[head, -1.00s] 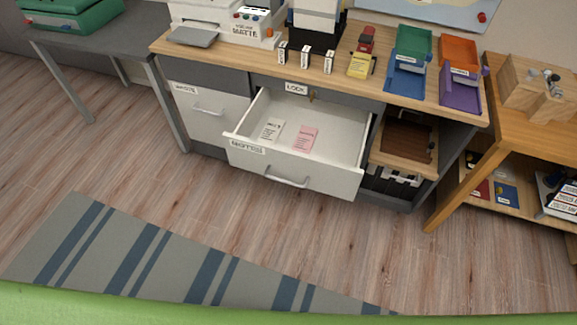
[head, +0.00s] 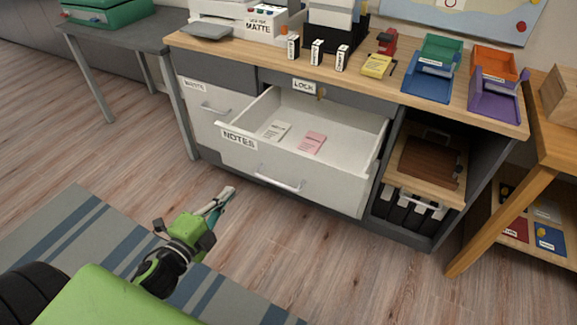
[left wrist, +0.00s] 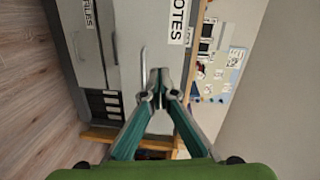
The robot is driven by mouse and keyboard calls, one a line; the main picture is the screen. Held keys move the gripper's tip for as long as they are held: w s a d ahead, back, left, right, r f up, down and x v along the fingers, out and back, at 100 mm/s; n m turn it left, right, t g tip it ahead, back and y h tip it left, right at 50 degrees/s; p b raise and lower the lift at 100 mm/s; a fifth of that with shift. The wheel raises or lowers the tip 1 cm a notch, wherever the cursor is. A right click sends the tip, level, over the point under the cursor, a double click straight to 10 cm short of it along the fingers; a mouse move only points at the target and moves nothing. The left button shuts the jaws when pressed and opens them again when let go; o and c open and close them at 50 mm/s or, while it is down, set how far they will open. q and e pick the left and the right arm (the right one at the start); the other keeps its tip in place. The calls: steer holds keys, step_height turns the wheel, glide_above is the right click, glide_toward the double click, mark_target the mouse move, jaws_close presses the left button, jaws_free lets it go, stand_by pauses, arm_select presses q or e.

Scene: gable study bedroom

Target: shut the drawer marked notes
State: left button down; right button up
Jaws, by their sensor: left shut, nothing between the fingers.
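The drawer marked NOTES (head: 335,187) stands pulled out of the grey desk unit in the head view. Its label (head: 239,138) is at the left of its white front, and a bar handle (head: 280,182) is near the middle. A white card and a pink card (head: 313,142) lie inside. My left gripper (head: 226,193) is shut and empty, in front of the drawer and to the lower left of its handle, apart from it. The left wrist view shows the shut fingers (left wrist: 159,72) with the drawer front (left wrist: 150,25) and its label beyond. My right gripper is not in view.
An open shelf bay with a wooden tray (head: 430,163) is at the right. Bare floor and a striped rug (head: 75,240) lie in front.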

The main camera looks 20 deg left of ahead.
arm_select(q)
step_height(320, 180, up, 4)
steer(key=d+m+t+h, duration=0.1)
steer(key=d+m, duration=0.1)
steer(key=d, duration=0.1)
steer(key=b, duration=0.2)
glide_toward(271, 145)
steer(key=w, duration=0.5)
steer(key=shift+w+d, duration=0.15)
steer(key=shift+w, duration=0.25)
steer(key=shift+w+f, duration=0.1)
steer(key=shift+w, duration=0.55)
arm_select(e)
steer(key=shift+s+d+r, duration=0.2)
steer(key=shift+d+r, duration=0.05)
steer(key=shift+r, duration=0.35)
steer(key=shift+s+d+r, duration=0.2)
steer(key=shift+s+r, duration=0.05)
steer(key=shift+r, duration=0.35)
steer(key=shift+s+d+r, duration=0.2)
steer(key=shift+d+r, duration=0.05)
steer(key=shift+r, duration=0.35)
arm_select(q)
steer(key=shift+d, duration=0.1)
